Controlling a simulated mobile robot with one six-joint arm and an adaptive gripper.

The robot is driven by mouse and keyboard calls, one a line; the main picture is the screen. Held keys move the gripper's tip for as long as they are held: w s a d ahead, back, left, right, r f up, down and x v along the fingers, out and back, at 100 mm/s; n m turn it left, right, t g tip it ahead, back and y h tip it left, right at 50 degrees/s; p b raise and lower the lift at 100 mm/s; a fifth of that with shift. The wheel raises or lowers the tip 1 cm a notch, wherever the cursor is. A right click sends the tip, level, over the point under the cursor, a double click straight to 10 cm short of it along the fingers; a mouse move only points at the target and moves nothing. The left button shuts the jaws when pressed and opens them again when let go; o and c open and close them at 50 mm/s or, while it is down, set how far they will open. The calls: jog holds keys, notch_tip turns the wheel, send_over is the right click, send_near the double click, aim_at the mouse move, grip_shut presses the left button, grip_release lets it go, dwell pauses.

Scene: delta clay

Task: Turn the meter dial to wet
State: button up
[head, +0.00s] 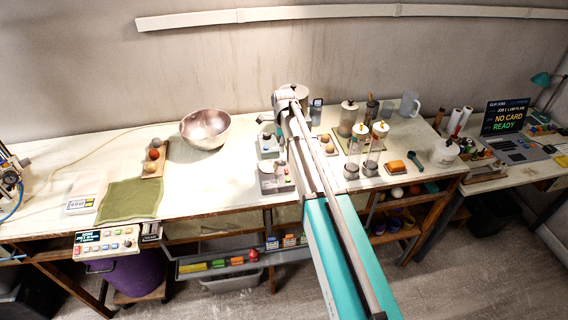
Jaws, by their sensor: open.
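My arm reaches from the bottom right up to the middle of the bench. My gripper (271,126) is small and partly hidden by my arm; its dark fingers look apart, with nothing seen between them. It is above a small grey box (268,147) near the bench's middle. A second grey box (276,181) with small coloured parts on top sits in front of it, partly behind my arm. A dark device with a bluish face (316,108) stands farther back. I cannot tell which of these is the meter; no dial setting or "wet" mark is readable.
A metal bowl (206,128) stands left of the gripper. A board with round lumps (153,157) and a green cloth (131,200) lie farther left. Clear cylinders (374,150) and a white jar (445,153) crowd the right. Bare bench (225,180) lies between the cloth and grey boxes.

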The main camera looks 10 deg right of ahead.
aim_at(284, 159)
jog(key=shift+f+b, duration=3.5)
jog(key=shift+f, duration=0.25)
grip_shut()
